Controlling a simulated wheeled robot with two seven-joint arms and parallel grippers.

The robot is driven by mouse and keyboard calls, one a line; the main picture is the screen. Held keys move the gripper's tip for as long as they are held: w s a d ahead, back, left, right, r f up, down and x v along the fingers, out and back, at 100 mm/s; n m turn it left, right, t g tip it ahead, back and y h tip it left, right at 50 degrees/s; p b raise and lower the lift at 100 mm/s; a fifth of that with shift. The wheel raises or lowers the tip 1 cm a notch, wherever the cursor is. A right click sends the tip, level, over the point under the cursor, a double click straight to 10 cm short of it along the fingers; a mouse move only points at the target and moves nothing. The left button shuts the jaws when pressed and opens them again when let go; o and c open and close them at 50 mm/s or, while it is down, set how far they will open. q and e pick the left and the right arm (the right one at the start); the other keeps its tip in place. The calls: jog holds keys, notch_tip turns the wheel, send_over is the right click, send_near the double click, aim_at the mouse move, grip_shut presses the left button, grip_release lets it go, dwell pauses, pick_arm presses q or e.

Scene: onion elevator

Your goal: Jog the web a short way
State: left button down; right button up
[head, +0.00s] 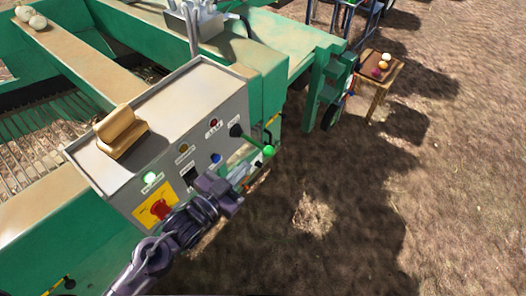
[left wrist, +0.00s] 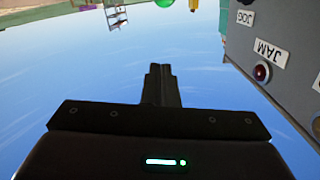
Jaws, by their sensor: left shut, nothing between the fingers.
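The grey control box (head: 185,105) has a front panel with a blue button (head: 215,158), a red lamp (head: 213,123), an amber lamp (head: 183,147) and a lit green lamp (head: 150,178). In the left wrist view the panel (left wrist: 235,42) carries JOG and JAM labels, upside down, beside a dark red lamp (left wrist: 262,72). The web (head: 45,135) of parallel rods lies behind the box. My left gripper (head: 232,190) is shut and empty, just in front of the panel, below and right of the blue button. Its closed fingers also show in the left wrist view (left wrist: 160,85).
A red stop button (head: 159,209) on a yellow plate is near my left wrist. A lever with a green ball (head: 268,151) sticks out at the panel's right. A tan block (head: 120,133) sits on the box. A small wooden table (head: 382,68) holds several onions. Bare soil lies right.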

pick_arm(q)
jog(key=p, duration=0.3)
send_over(264, 151)
jog(key=s, duration=0.3)
notch_tip(264, 151, down, 3)
jog(key=shift+w+r, duration=0.15)
jog(key=shift+r, duration=0.05)
jog(key=shift+w+f, duration=0.2)
jog(key=shift+f, duration=0.65)
